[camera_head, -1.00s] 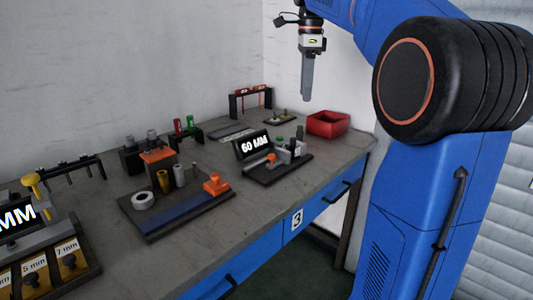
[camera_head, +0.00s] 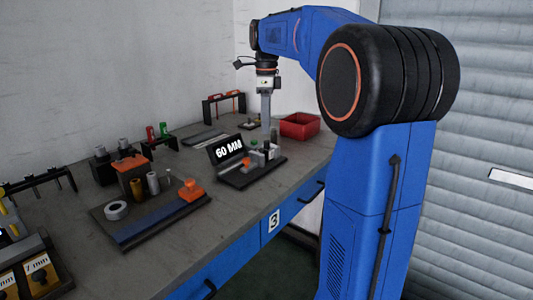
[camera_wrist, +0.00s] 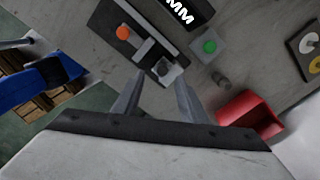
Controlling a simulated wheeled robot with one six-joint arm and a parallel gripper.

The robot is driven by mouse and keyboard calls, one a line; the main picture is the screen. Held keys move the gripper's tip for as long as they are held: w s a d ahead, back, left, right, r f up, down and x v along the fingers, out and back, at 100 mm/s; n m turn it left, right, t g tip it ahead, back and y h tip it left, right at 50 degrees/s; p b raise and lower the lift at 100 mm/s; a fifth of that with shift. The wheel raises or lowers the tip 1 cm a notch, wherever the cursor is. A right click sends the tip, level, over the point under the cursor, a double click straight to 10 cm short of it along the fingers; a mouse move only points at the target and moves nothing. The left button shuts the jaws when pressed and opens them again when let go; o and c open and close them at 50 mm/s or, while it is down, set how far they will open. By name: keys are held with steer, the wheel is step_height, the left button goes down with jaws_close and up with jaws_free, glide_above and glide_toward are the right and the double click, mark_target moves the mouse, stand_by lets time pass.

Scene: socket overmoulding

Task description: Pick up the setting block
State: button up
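The 60 MM station (camera_head: 240,180) is a dark base with a tilted display, an orange knob (camera_head: 246,161) and upright grey blocks (camera_head: 257,157). In the wrist view a small dark-and-grey block (camera_wrist: 166,70) stands at the end of its light grey rail (camera_wrist: 148,48). This may be the setting block; no label shows which part it is. My gripper (camera_head: 265,128) points down above and behind the station. In the wrist view my gripper (camera_wrist: 159,84) has its two fingers apart, with nothing between them. The small block appears just beyond the fingertips.
A red bin (camera_head: 300,126) stands right of the station, near the bench corner. A green button (camera_wrist: 209,46) and a dark cylinder (camera_wrist: 222,81) stand close to the small block. An orange-handled fixture (camera_head: 150,222) lies to the left. Bare bench lies between the fixtures.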

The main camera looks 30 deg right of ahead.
mark_target(267, 141)
steer(key=shift+w+d+f, duration=0.1)
steer(key=shift+d+f, duration=0.05)
steer(key=shift+f, duration=1.45)
steer(key=shift+d+f, duration=0.15)
steer(key=shift+f, duration=1.45)
jaws_close()
